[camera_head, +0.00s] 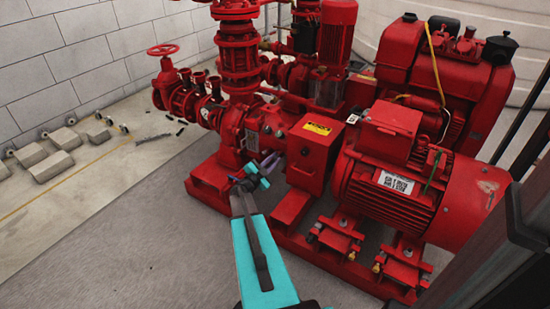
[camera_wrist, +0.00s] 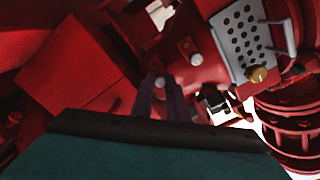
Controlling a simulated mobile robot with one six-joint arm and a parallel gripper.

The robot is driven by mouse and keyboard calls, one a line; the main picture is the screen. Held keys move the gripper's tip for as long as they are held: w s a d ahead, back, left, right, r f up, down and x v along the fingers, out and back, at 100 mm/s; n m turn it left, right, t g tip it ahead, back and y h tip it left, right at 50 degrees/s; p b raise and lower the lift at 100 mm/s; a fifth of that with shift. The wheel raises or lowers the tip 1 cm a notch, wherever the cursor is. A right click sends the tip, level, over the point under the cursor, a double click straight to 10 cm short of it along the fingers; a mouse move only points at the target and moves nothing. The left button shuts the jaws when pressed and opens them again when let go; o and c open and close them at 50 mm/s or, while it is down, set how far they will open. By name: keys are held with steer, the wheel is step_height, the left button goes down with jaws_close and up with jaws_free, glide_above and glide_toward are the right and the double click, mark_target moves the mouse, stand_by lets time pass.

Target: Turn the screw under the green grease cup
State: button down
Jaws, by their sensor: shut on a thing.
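My gripper (camera_head: 270,160) reaches to the side of the red pump, just left of the red box with the yellow label. In the wrist view its two purple fingers (camera_wrist: 166,92) point away from the camera and are close together. They are shut on a small round, pale screw head (camera_wrist: 160,82) on the red pump body; the contact is dark and partly hidden by the fingers. I cannot make out a green grease cup in either view.
A perforated grey plate (camera_wrist: 243,38) and a brass knob (camera_wrist: 257,74) sit right of the fingers. The red box (camera_head: 315,150) and red motor (camera_head: 395,190) stand right of my arm. Concrete blocks (camera_head: 45,160) lie at the left; the grey floor in front is clear.

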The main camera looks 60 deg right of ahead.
steer(key=shift+a+r+n+p, duration=0.1)
steer(key=shift+n+p, duration=0.2)
steer(key=shift+p, duration=0.35)
steer(key=n+p, duration=0.4)
steer(key=p, duration=0.3)
steer(key=shift+n+p, duration=0.3)
steer(key=shift+p, duration=0.1)
steer(key=n+p, duration=0.5)
steer(key=p, duration=0.2)
steer(key=shift+n+p, duration=0.35)
steer(key=shift+n, duration=0.05)
steer(key=n+p, duration=0.5)
steer(key=p, duration=0.1)
steer(key=shift+n, duration=0.3)
steer(key=shift+f+n+p, duration=0.2)
steer(key=shift+n+p, duration=0.7)
steer(key=shift+n, duration=0.4)
steer(key=c, duration=1.7)
jaws_free()
